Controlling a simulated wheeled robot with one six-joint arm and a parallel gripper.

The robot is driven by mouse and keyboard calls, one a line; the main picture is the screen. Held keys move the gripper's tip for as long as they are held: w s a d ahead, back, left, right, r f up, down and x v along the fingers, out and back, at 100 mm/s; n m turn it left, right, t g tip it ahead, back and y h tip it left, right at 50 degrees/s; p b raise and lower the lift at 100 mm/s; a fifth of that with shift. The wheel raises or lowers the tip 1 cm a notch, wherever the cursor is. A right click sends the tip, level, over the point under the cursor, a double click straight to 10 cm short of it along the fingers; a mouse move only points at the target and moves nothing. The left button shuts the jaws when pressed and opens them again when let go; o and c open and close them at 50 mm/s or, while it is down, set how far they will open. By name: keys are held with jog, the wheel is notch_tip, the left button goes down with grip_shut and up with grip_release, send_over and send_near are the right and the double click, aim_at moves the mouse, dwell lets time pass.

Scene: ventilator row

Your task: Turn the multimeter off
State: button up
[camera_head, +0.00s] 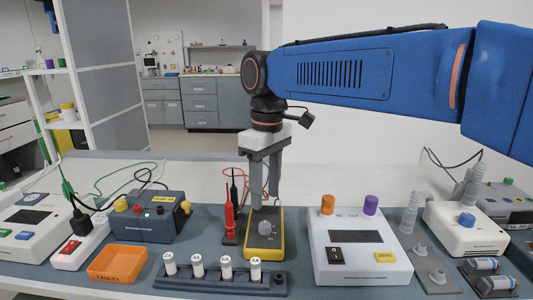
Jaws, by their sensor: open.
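The multimeter (264,247) is a small yellow-edged device with a dark grey face and a round light dial (265,227). It lies on the blue-grey bench mat near the middle of the view. My gripper (265,201) points straight down over the multimeter's far part, just behind the dial in the picture. Its two grey fingers are apart, with nothing seen between them. The fingers cover the far end of the multimeter, so any display there is hidden. I cannot tell whether the fingertips touch it. The dial's setting is too small to read.
Red and black probes (229,217) stand close left of the multimeter. A rack with several white vials (220,282) lies in front. A white ventilator tester (361,268) with orange and purple ports stands close right. An orange tray (117,264) and dark-blue box (148,225) are further left.

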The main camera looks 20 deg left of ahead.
notch_tip(320, 180, up, 10)
jog(key=shift+w+f, duration=0.2)
jog(key=shift+f, duration=0.05)
jog(key=shift+s, duration=0.1)
